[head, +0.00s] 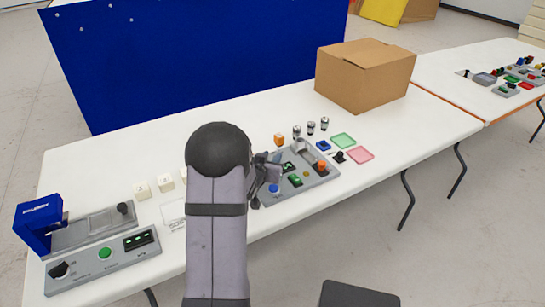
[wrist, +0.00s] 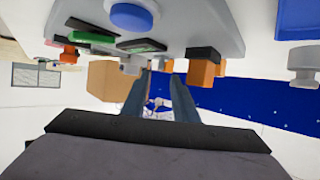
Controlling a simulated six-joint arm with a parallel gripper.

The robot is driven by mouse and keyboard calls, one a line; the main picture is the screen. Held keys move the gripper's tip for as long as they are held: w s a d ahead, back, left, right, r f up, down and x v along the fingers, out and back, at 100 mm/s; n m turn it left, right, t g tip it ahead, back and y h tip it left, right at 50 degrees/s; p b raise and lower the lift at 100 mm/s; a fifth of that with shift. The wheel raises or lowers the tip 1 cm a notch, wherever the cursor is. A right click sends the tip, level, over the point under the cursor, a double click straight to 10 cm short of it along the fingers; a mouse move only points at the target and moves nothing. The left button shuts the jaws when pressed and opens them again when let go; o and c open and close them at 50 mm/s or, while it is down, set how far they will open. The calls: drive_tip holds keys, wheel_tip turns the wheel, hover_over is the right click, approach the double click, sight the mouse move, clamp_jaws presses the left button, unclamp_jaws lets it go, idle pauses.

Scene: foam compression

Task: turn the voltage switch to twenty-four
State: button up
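A grey control panel (head: 315,180) lies on the white table to the right of my arm. A second grey panel at the left has a black rotary knob (head: 60,270), a green button (head: 105,253) and a display (head: 138,240). I cannot read which control is the voltage switch. My gripper (head: 270,160) is at the near panel's left edge, partly hidden by my arm. In the wrist view, its two fingers (wrist: 160,92) stand apart with nothing visible between them.
A cardboard box (head: 365,75) stands behind the panel. Small metal cylinders (head: 311,128), an orange block (head: 278,140) and green and pink trays (head: 343,140) lie nearby. A blue press (head: 38,220) stands at the left. A blue partition (head: 190,50) rises behind the table.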

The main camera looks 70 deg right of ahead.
sight(276, 153)
drive_tip(key=shift+c, duration=0.7)
drive_tip(key=shift+a, duration=0.1)
drive_tip(key=shift+c, duration=0.8)
drive_tip(key=shift+a+b, duration=0.65)
drive_tip(key=shift+b, duration=0.3)
drive_tip(key=shift+a+r, duration=0.25)
drive_tip(key=shift+x, duration=3.7)
drive_tip(key=shift+p, duration=0.3)
clamp_jaws()
